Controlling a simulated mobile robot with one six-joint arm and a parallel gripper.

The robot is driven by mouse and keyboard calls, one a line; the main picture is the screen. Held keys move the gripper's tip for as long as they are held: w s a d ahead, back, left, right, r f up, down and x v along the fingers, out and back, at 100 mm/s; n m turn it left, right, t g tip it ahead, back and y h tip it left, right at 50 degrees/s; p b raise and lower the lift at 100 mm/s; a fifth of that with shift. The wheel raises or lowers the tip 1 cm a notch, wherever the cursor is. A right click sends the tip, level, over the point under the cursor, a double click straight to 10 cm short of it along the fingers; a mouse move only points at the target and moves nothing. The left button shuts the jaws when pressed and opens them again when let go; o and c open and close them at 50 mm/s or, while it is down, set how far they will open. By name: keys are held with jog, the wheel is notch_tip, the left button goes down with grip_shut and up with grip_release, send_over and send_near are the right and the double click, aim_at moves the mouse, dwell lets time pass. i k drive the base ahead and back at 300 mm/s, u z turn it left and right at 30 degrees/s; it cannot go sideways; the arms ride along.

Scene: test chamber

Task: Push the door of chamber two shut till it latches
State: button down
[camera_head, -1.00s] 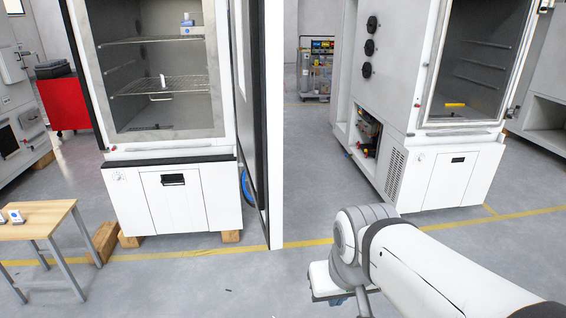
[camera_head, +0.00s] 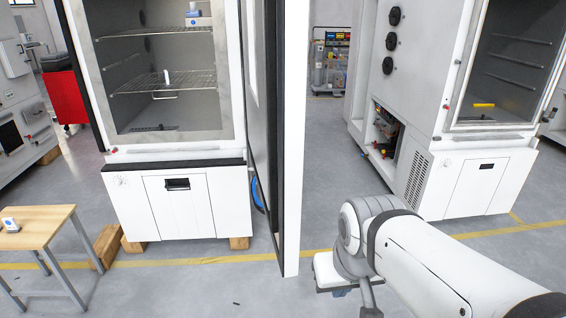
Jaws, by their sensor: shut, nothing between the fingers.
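A white chamber (camera_head: 130,203) stands at left with its front open, showing wire shelves inside. Its door (camera_head: 291,150) stands wide open, swung toward me and seen almost edge-on, with a dark inner side facing the chamber. A second chamber (camera_head: 462,185) stands at right, its interior also open to view. I see no number on either, so I cannot tell which is chamber two. My gripper (camera_head: 335,278) hangs low under my arm's wrist, just right of the door's lower edge in the picture. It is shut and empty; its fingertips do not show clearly. I see no contact with the door.
A small wooden table (camera_head: 45,226) with a small white-and-blue item stands at front left. Wooden blocks (camera_head: 105,246) lie by the left chamber's base. A red cabinet (camera_head: 66,98) and a cart (camera_head: 330,65) stand farther back. Grey floor is clear in front.

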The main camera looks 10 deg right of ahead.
aim_at(275, 33)
jog(key=i, duration=0.95)
jog(key=z, duration=0.05)
